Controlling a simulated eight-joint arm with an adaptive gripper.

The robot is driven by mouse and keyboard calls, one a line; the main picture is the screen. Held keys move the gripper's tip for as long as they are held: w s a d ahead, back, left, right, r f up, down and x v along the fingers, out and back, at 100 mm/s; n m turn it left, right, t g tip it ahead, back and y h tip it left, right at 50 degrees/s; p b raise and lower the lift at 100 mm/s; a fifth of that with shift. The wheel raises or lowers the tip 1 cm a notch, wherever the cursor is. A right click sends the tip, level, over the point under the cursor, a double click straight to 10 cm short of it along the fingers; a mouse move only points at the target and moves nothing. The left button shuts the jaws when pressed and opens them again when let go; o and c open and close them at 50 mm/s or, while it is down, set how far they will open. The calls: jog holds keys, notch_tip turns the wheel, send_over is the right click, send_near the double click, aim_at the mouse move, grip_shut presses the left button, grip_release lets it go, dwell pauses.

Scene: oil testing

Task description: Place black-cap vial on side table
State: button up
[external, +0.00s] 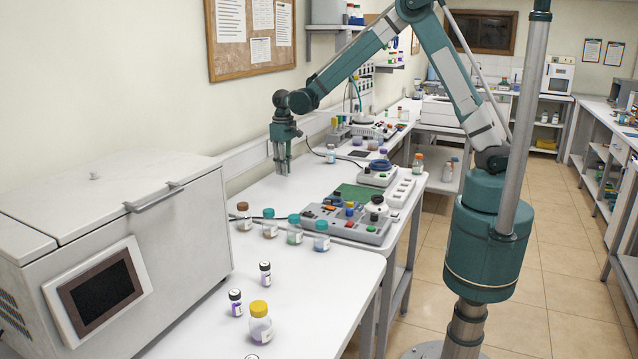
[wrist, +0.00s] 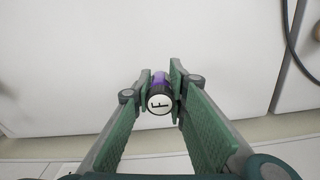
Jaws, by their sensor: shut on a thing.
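My gripper (external: 283,167) hangs fingers-down over the white bench surface (external: 318,178) in the external view. In the wrist view my gripper (wrist: 160,97) is shut on a small vial (wrist: 160,101) with a black cap, a white top marked with a dark letter, and purple below. The vial is hard to make out in the external view. I cannot tell which surface is the side table.
Teal-capped bottles (external: 295,230), a brown-capped bottle (external: 244,216) and a yellow-capped jar (external: 260,324) stand nearby. A control box (external: 345,222) sits right of the gripper. A large white machine (external: 120,240) fills the left. A dark cable (wrist: 300,45) runs at the wrist view's upper right.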

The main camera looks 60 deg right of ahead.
send_over(286, 193)
jog(key=shift+w+d+f, duration=0.1)
jog(key=shift+f, duration=0.95)
jog(key=shift+w+f, duration=0.1)
jog(key=shift+f, duration=0.95)
jog(key=shift+f, duration=0.1)
jog(key=shift+f, duration=1.8)
jog(key=shift+f, duration=0.1)
jog(key=o, duration=0.8)
